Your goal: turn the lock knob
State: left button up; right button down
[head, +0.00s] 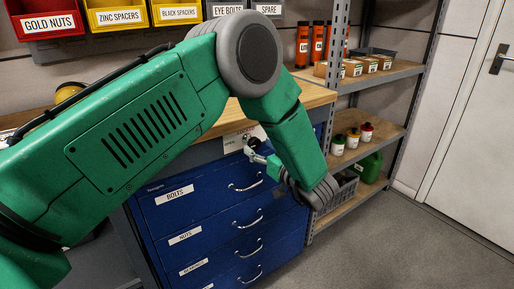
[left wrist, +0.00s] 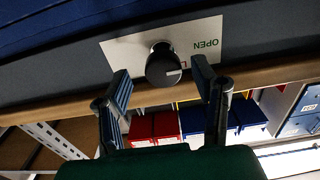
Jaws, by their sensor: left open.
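The lock knob (left wrist: 161,62) is round and black with a pale pointer mark. It sits on a white label plate (left wrist: 120,48) with the word OPEN upside down in the left wrist view; a second word is mostly hidden behind the knob. In the head view the plate (head: 232,142) is on the cabinet front under the worktop, partly covered by my gripper. My left gripper (left wrist: 162,82) is open, one finger to each side of the knob in the picture, with gaps visible. It also shows in the head view (head: 252,149). My right gripper is not in view.
The blue drawer cabinet (head: 212,210) has several drawers with protruding handles. The wooden worktop (head: 305,94) overhangs close to the plate. A shelf rack (head: 385,140) with bottles and boxes stands to the right. Labelled bins (head: 118,15) hang above. Floor at right is clear.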

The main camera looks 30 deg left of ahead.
pick_arm(q)
jog(key=shift+x, duration=1.05)
jog(key=shift+a+f, duration=0.1)
jog(key=shift+a, duration=0.35)
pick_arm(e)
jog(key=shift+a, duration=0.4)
pick_arm(q)
jog(key=shift+d, duration=0.25)
jog(key=c, duration=1.2)
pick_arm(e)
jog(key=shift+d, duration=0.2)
